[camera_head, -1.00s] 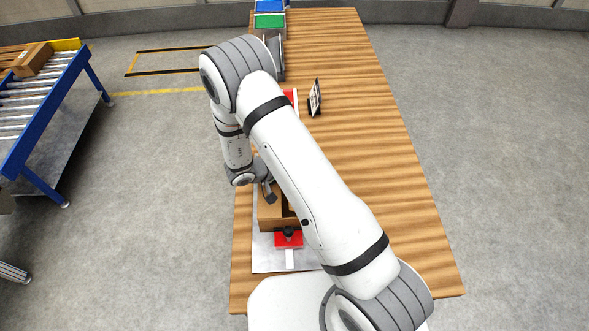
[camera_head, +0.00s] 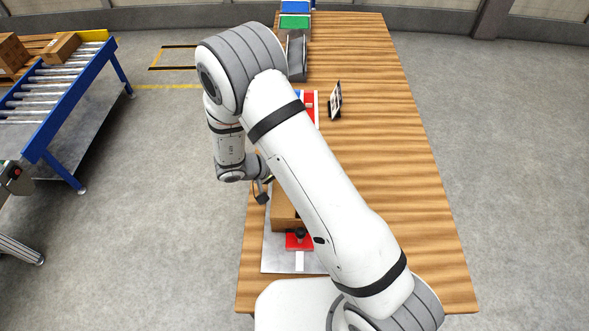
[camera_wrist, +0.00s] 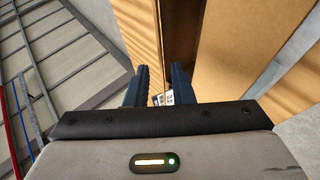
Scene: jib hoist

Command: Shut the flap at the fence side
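An open cardboard box (camera_head: 284,215) stands on a grey plate (camera_head: 280,262) at the near left of the wooden table; my arm hides much of it. My gripper (camera_head: 262,196) is at the box's left side, its tips small and dark there. In the wrist view, my gripper (camera_wrist: 160,88) has two dark fingers apart, with no object visibly held between them. A broad cardboard panel of the box (camera_wrist: 250,45) fills the right, beside a darker brown strip. Which flap is at the fence side I cannot tell.
A red clamp-like part (camera_head: 299,240) sits at the box's near side. A small standing sign (camera_head: 335,100) and green (camera_head: 295,22) and blue bins are farther along the table. A roller conveyor (camera_head: 65,85) stands at the left. The table's right half is clear.

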